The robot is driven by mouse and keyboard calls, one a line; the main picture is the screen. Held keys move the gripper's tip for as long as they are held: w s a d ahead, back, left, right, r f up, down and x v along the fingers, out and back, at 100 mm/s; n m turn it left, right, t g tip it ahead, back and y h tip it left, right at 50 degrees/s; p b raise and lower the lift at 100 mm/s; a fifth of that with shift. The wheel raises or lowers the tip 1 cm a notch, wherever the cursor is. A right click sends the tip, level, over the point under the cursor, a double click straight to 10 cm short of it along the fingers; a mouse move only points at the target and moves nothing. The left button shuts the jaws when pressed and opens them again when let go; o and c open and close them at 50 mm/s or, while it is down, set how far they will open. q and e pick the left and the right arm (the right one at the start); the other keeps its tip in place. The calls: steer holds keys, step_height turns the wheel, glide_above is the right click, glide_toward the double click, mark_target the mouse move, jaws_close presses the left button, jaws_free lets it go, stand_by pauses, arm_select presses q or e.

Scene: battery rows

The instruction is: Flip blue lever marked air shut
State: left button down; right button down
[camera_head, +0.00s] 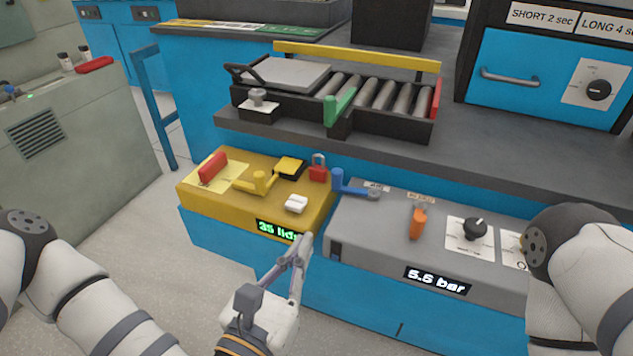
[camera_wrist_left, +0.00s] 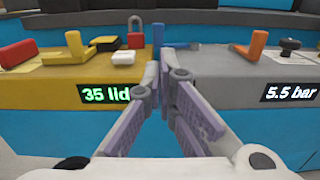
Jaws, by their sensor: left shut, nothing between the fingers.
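The blue lever (camera_head: 338,181) sits at the back left corner of the grey panel box. Its upright part is at the left, and an arm runs right toward a round grey pivot beside a small label too small to read. In the left wrist view the blue lever (camera_wrist_left: 158,36) shows beyond the fingertips. My left gripper (camera_head: 305,240) is shut and empty, in front of and below the lever, near the gap between the yellow and grey boxes. It is apart from the lever. My right gripper is out of view; only my right arm shows.
The yellow box (camera_head: 205,202) carries a red lever (camera_head: 213,167), a yellow lever (camera_head: 262,182), a red padlock (camera_head: 318,172) and a white block (camera_head: 296,204). On the grey box are an orange lever (camera_head: 417,222) and a black knob (camera_head: 475,229). A roller rack (camera_head: 385,125) stands behind.

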mark_target(334, 181)
arm_select(q)
steer(key=x, duration=1.3)
steer(key=shift+d+p, duration=0.15)
steer(key=shift+p, duration=0.15)
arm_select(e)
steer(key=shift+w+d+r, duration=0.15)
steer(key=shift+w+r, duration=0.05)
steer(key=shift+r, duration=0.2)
